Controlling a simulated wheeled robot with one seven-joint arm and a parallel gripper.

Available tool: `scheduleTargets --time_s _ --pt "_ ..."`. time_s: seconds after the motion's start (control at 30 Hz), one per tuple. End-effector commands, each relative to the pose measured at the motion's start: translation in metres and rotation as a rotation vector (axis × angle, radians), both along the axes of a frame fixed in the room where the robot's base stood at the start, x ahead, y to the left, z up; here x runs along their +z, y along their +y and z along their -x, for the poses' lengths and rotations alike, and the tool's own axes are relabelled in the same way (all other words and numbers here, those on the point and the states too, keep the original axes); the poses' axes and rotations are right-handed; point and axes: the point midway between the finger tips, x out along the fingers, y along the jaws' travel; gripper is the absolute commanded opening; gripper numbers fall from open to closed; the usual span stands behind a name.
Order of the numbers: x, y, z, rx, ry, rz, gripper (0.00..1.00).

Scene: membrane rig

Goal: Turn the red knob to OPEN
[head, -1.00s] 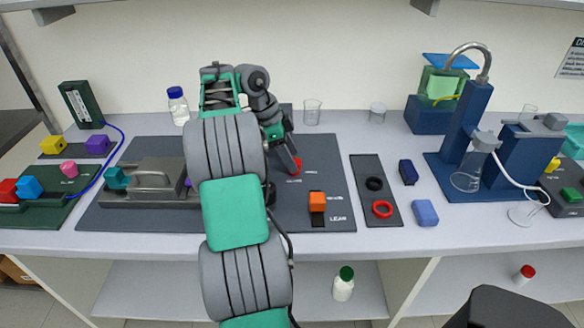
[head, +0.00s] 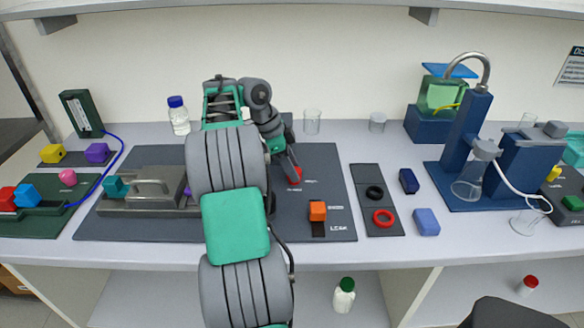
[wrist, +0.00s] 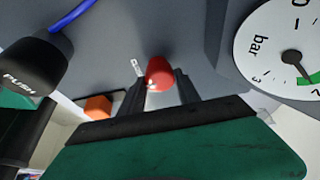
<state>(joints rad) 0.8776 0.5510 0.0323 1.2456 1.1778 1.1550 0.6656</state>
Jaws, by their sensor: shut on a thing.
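The red knob (head: 297,174) sits on the dark panel (head: 335,190), right of the middle of my arm. My gripper (head: 291,168) reaches down to it from above. In the wrist view the red knob (wrist: 160,72) is between the two dark fingers of my gripper (wrist: 161,85), and they are shut on it. White lettering shows beside the knob but is too small to read. My gripper and arm hide part of the knob and panel in the head view.
A pressure gauge marked bar (wrist: 290,50) and a black PUSH button (wrist: 30,70) are close by in the wrist view. An orange block (head: 317,210) is on the panel's right part. A grey handled housing (head: 150,196) is at left; glass beakers (head: 312,122) stand behind.

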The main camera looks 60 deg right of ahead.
Motion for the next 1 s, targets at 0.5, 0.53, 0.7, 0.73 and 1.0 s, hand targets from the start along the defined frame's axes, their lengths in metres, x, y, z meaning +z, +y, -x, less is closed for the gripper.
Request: scheduleTargets --time_s 0.5,0.53,0.7,0.73,1.0 --pt "-0.0019 0.0008 0.0002 0.063 -0.001 0.0 0.0" --pt "-0.0025 0.0009 0.0003 0.077 -0.001 -0.001 0.0" --pt "-0.0036 0.0013 0.001 0.185 -0.001 0.001 0.0" --pt "-0.0035 0.0015 0.0012 0.208 -0.001 0.001 0.0" --pt "-0.0038 0.0026 0.0022 0.456 -0.001 0.003 0.0"
